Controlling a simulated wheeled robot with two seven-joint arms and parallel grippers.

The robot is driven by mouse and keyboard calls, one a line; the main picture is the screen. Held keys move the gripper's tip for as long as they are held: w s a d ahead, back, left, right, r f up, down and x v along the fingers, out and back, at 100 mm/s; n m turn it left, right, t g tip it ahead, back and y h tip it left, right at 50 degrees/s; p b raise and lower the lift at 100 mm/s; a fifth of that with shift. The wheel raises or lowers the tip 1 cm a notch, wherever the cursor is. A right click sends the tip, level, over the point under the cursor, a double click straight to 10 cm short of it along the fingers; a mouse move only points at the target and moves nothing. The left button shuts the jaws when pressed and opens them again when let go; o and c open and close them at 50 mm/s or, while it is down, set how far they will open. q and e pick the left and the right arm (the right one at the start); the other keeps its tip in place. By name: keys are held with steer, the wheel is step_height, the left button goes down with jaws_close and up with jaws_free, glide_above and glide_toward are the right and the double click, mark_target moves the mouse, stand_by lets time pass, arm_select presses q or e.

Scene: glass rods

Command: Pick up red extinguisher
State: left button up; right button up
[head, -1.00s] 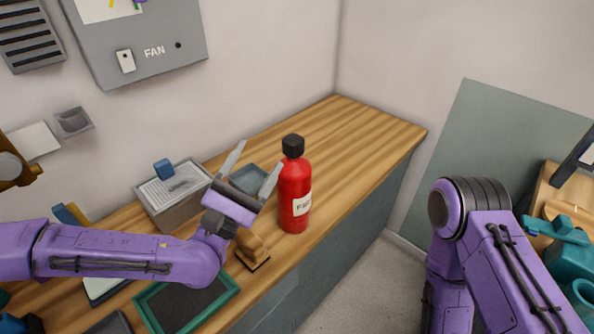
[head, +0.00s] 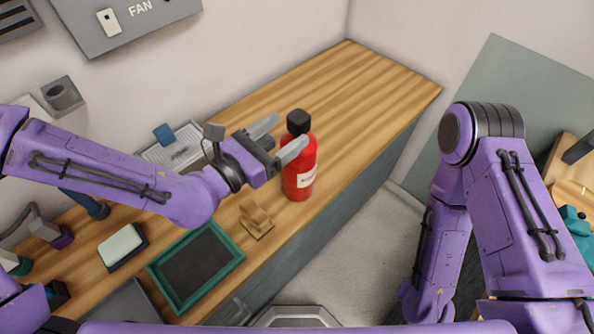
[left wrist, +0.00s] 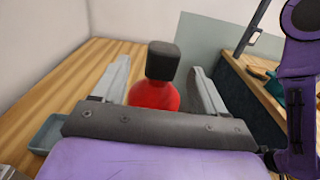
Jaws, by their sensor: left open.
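The red extinguisher (head: 300,166), a red bottle with a black cap and a white label, stands upright on the wooden counter. My left gripper (head: 279,139) is open at its upper part, with one finger in front of its left edge in the head view. In the left wrist view the extinguisher (left wrist: 153,96) shows between the two spread fingers of the left gripper (left wrist: 158,85), somewhat beyond them. I cannot tell whether a finger touches it. My right arm stands at the right of the head view; its gripper is not in view.
The wooden counter (head: 370,85) is clear behind the extinguisher. A small wooden object (head: 256,219) and a green-framed tray (head: 237,258) lie nearer on the counter. A grey box (head: 172,152) stands behind my left arm. A wall closes the back.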

mark_target(305, 116)
arm_select(q)
steer(key=x, duration=0.2)
steer(key=p+x, duration=0.1)
steer(key=x, duration=0.1)
steer(key=p+x, duration=0.1)
steer(key=x, duration=0.1)
steer(key=shift+s+r, duration=0.1)
steer(key=shift+r, duration=0.2)
steer(key=shift+d+f, duration=0.1)
steer(key=shift+d, duration=0.2)
steer(key=shift+a, duration=0.15)
steer(key=c, duration=1)
jaws_close()
